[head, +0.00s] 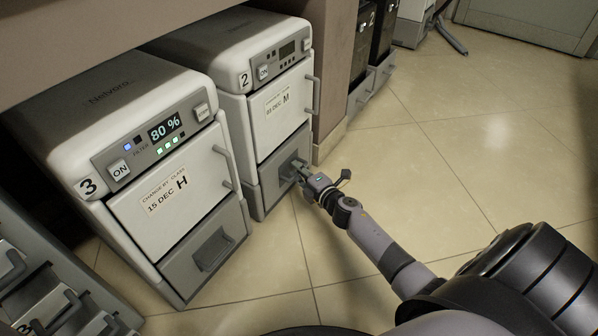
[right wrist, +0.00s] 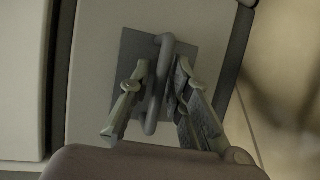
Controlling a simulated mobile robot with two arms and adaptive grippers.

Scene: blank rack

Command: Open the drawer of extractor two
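Extractor two (head: 232,45) is a white and grey box marked "2", standing behind extractor three in the head view. Its grey drawer (head: 268,183) is at the bottom of the front and looks flush with the body. My right gripper (head: 297,172) is at the drawer's handle. In the right wrist view the grey bar handle (right wrist: 159,85) stands on the drawer's dark plate, between the two fingers of my right gripper (right wrist: 160,85). The fingers are apart, one on each side of the bar; the right finger is very close to it. My left gripper is not in view.
Extractor three (head: 105,100), showing "80 %", stands in front with its own lower drawer (head: 210,252). A brown wall post (head: 345,70) and dark units (head: 383,30) are beyond extractor two. The tiled floor (head: 450,150) to the right is clear.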

